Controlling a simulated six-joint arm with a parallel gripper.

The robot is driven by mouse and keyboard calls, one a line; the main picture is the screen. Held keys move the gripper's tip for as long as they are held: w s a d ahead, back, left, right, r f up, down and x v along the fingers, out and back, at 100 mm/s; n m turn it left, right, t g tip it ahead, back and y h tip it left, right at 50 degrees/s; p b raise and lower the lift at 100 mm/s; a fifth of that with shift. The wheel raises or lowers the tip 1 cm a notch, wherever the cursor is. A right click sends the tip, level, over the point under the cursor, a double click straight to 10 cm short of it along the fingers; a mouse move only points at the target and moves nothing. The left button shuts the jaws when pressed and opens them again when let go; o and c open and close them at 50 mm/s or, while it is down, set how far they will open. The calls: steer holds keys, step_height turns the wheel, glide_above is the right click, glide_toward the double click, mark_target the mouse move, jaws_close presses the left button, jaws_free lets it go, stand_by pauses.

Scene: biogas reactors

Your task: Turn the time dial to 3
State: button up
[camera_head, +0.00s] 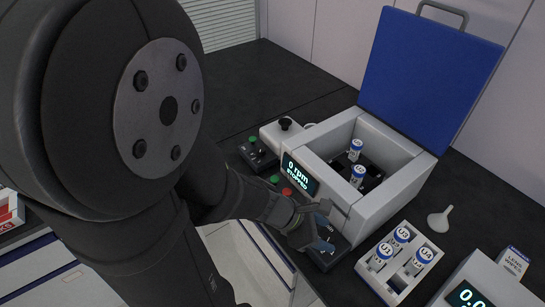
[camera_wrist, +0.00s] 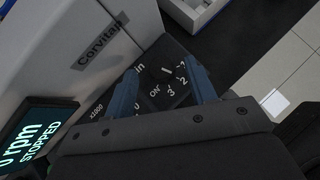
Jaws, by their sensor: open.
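The time dial (camera_wrist: 163,73) is a small dark knob on the black sloping control panel at the front of the centrifuge (camera_head: 385,205). In the wrist view, white marks including "ON", "2" and "3" surround it, and a partly hidden label ends in "in". I cannot tell which mark its pointer faces. My gripper (camera_wrist: 163,88) is open, with one blue finger on each side of the dial; whether they touch it is unclear. In the head view, my gripper (camera_head: 312,232) is low over the panel and hides the dial.
The centrifuge display (camera_head: 299,174) reads 0 rpm, STOPPED. Its blue lid (camera_head: 425,75) is open, with tubes (camera_head: 357,175) inside. A white rack (camera_head: 397,284) of capped tubes and a funnel (camera_head: 440,221) stand to the right. A small control box (camera_head: 257,153) sits left.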

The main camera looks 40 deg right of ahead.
steer(key=shift+x, duration=0.9)
steer(key=c, duration=1)
steer(key=shift+m, duration=0.3)
steer(key=shift+w+d+m+g+y, duration=0.1)
steer(key=shift+m+g+y, duration=0.7)
steer(key=shift+m, duration=0.45)
steer(key=shift+w+d+m+g+y, duration=0.1)
steer(key=shift+m+g+y, duration=0.65)
steer(key=shift+m, duration=0.5)
steer(key=o, duration=1)
